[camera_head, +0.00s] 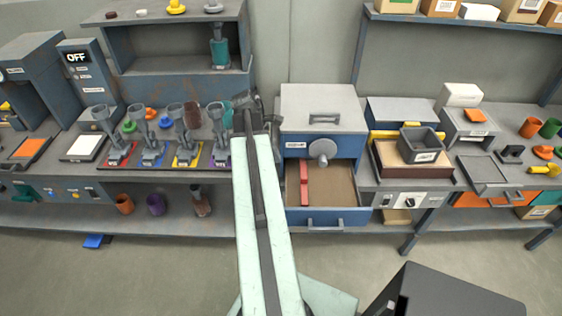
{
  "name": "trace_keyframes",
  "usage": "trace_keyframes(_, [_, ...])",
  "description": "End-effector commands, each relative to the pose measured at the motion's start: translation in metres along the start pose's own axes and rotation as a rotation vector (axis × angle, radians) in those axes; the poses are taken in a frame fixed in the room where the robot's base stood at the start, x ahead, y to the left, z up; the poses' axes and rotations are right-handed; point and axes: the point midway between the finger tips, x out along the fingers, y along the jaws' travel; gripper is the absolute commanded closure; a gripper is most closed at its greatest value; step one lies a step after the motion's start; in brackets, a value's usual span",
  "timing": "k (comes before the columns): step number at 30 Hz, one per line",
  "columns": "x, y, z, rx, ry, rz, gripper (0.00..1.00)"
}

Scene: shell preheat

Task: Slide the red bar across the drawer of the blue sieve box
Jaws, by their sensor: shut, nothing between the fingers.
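The blue sieve box (322,108) stands on the bench right of centre, with a grey lid, a lid handle and a round grey knob on its front. Its drawer (328,219) is pulled out below, showing a tan, flat inside. The red bar (304,184) lies in the left part of the drawer, lengthwise from back to front, apart from the right wall. My gripper (262,112) is at the far end of my pale arm, just left of the sieve box, shut and empty. It is apart from the red bar; its fingertips are small and partly hidden.
Several grey funnel stands (182,133) on coloured mats stand left of my arm. A wooden tray (412,166) with a grey bin (420,143) stands right of the box. A dark grey block (445,292) is at the lower right.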

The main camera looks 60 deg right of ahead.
Motion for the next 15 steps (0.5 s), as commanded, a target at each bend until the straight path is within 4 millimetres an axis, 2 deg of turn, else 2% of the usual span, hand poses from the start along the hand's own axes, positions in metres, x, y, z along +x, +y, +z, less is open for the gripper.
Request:
trace_keyframes(1, [0.022, 0.000, -0.004, 0.001, 0.000, 0.000, 1.00])
trace_keyframes(9, [0.081, 0.000, -0.005, 0.000, 0.000, 0.001, 1.00])
trace_keyframes(10, [0.086, 0.000, -0.005, 0.000, 0.000, 0.001, 1.00])
trace_keyframes(12, [0.081, -0.001, 0.011, 0.003, 0.000, -0.001, 1.00])
trace_keyframes(15, [0.086, -0.001, 0.025, 0.003, 0.000, -0.001, 1.00])
